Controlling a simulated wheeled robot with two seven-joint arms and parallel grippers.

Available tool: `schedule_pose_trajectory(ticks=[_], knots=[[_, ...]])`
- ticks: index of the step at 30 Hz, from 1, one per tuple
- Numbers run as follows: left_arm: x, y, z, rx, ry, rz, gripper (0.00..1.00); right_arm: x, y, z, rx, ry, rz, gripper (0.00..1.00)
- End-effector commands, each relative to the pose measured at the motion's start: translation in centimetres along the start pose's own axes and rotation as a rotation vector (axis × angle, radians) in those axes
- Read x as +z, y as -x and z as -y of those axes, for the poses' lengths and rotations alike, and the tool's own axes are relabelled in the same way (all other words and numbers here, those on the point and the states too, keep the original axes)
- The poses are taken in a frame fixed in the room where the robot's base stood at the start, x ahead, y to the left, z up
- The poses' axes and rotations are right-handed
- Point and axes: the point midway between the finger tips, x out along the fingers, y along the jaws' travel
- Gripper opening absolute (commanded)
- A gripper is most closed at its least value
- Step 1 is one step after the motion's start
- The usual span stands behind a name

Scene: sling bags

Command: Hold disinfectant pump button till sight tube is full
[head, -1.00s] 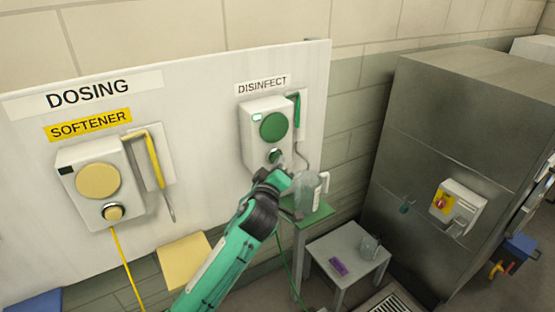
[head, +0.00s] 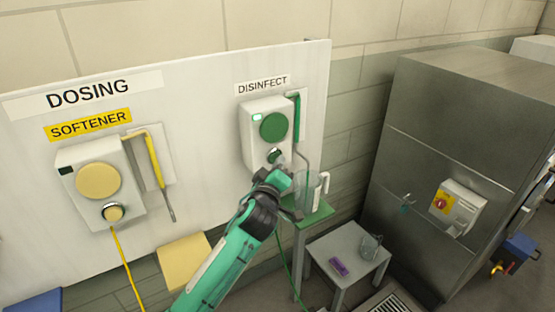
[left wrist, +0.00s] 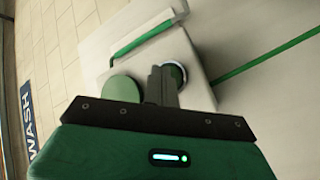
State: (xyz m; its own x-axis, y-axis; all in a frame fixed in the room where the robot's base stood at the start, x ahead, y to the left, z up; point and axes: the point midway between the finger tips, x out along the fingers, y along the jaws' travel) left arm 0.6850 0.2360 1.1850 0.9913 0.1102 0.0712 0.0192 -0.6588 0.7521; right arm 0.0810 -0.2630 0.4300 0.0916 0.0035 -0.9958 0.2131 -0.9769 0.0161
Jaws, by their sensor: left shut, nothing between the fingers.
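The disinfect pump (head: 266,135) is a white wall box under the DISINFECT label, with a round green disc (head: 273,127) and a small lit indicator. Its button (head: 274,156) sits below the disc, partly hidden by my gripper. The sight tube (head: 297,115) at the box's right side shows green in its upper part. My left gripper (head: 279,161) is shut and empty, its tips at the button. In the left wrist view the shut fingers (left wrist: 163,82) overlap the dark, ringed button (left wrist: 179,74); whether it is pressed in cannot be told. My right gripper is not in view.
The softener pump (head: 98,185) with its yellow tube is on the same board to the left. A clear jug (head: 318,190) stands on a green stand below the disinfect pump. A grey table (head: 345,250) and a steel cabinet (head: 450,130) are to the right.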

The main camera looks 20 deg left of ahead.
Motion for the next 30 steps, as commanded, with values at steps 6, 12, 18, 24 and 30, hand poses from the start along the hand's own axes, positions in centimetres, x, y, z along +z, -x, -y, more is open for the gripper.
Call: schedule_pose_trajectory(ticks=[6, 12, 18, 24, 30], knots=[[0.3, 0.4, -0.3, 0.000, 0.002, 0.000, 0.00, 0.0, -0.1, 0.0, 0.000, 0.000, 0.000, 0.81], [0.9, 1.1, -0.8, -0.001, 0.002, 0.000, 0.00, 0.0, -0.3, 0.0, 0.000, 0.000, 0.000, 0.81], [0.9, 1.3, -0.9, -0.001, 0.000, -0.001, 0.00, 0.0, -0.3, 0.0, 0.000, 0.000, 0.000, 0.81], [1.1, 1.4, -1.0, 0.000, 0.001, 0.000, 0.00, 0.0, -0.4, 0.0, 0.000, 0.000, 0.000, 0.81], [2.1, 2.8, -1.9, 0.000, 0.004, 0.001, 0.00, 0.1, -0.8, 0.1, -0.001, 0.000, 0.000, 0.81]])
